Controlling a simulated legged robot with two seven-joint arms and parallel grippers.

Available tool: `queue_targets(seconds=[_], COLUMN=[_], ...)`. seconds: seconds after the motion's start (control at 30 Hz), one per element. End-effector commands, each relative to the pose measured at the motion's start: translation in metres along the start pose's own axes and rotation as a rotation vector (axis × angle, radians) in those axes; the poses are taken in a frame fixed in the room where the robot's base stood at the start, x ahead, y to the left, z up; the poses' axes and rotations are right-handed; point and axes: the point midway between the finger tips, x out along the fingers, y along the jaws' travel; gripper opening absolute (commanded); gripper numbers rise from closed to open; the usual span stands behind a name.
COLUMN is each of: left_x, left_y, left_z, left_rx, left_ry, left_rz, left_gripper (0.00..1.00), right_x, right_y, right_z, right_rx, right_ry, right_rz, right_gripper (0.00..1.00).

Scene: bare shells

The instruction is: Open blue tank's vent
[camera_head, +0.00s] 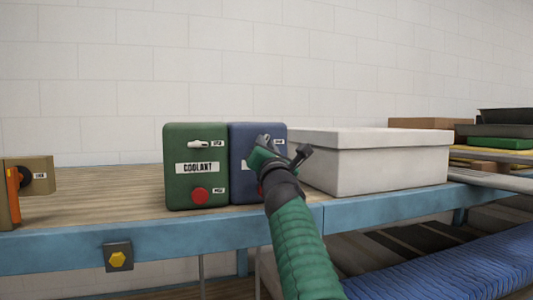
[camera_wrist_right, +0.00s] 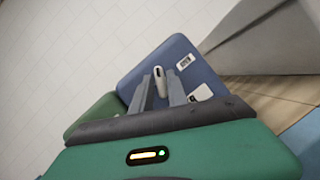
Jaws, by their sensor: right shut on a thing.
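The blue tank (camera_head: 240,138) stands on the workbench, right against the green COOLANT tank (camera_head: 197,148). My right gripper (camera_head: 270,148) is at the upper front of the blue tank and covers much of its face and label. In the right wrist view, its two grey fingers (camera_wrist_right: 161,88) are on either side of a small white vent lever (camera_wrist_right: 160,76) on the blue tank (camera_wrist_right: 190,68), and they are shut on it. A red knob low on the blue tank is mostly hidden behind my right arm. My left gripper is out of view.
The green tank has a white lever (camera_head: 203,144) and a red knob (camera_head: 200,195). A large pale box (camera_head: 390,168) stands close to the right of the blue tank. A tan box (camera_head: 38,172) is at the far left. The bench between is clear.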

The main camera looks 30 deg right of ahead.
Motion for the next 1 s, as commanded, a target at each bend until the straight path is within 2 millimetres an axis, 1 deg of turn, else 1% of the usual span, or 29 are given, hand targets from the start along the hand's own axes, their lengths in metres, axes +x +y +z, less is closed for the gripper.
queue_targets(seconds=[0.03, 0.17, 0.37, 0.7, 1.0], left_x=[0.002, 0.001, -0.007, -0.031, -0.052], left_y=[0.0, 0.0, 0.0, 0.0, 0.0], left_z=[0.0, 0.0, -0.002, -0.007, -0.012], left_rx=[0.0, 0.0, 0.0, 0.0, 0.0], left_ry=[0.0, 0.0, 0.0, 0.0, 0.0], left_rz=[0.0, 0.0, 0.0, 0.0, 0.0], left_gripper=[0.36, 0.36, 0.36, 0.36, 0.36], right_x=[0.0, 0.001, 0.002, 0.003, 0.002], right_y=[0.0, 0.002, 0.003, 0.005, 0.005], right_z=[-0.003, -0.002, 0.0, 0.002, 0.003], right_rx=[0.039, 0.153, 0.329, 0.628, 0.853], right_ry=[0.003, 0.003, 0.004, 0.004, 0.004], right_rz=[-0.017, -0.064, -0.138, -0.263, -0.356], right_gripper=[0.0, 0.0, 0.0, 0.0, 0.0])
